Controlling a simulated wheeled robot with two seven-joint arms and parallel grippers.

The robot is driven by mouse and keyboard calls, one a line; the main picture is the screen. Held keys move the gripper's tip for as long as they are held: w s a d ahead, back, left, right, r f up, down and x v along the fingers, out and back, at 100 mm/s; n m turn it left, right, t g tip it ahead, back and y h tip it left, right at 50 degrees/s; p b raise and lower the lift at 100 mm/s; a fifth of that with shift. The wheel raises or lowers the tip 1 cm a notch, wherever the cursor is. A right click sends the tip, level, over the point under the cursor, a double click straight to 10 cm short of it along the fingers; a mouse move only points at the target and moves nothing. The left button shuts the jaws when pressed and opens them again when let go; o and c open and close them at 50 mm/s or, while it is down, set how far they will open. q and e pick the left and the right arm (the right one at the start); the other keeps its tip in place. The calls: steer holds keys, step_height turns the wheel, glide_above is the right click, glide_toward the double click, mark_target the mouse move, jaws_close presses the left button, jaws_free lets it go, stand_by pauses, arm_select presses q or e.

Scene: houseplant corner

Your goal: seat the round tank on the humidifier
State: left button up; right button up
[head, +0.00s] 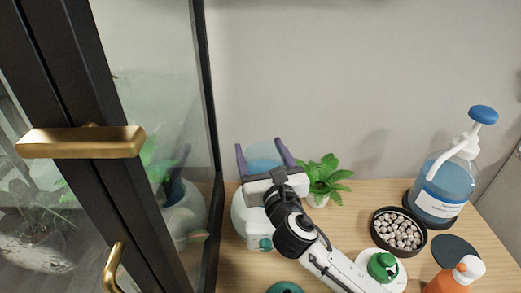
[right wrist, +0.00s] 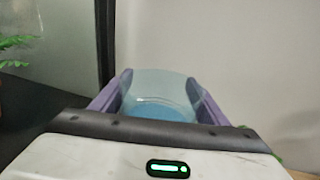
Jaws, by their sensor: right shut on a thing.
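The round tank (head: 264,152) is translucent pale blue. My right gripper (head: 262,147) is shut on it, with one purple finger on each side. In the right wrist view the tank (right wrist: 160,88) sits between the fingertips of the gripper (right wrist: 160,92). The humidifier (head: 240,215) is a rounded white body with a teal knob at its front, on the wooden table by the glass cabinet. The gripper and wrist cover much of its top. Whether the tank touches the humidifier or is above it I cannot tell. My left gripper is not in view.
A glass cabinet door (head: 213,120) with black frame and brass handles stands close on the left. A small potted plant (head: 325,178) is just right of the gripper. A bowl of pebbles (head: 398,231), a blue pump bottle (head: 442,188) and an orange bottle (head: 455,279) are farther right.

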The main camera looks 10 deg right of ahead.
steer(key=o, duration=1.8)
steer(key=shift+f, duration=0.3)
steer(key=shift+s+r+p, duration=0.15)
steer(key=shift+s+p, duration=0.3)
steer(key=shift+s, duration=0.85)
steer(key=s+p, duration=0.1)
steer(key=s, duration=0.7)
steer(key=shift+s+d+p, duration=0.15)
steer(key=shift+s+p, duration=0.1)
steer(key=shift+p, duration=0.15)
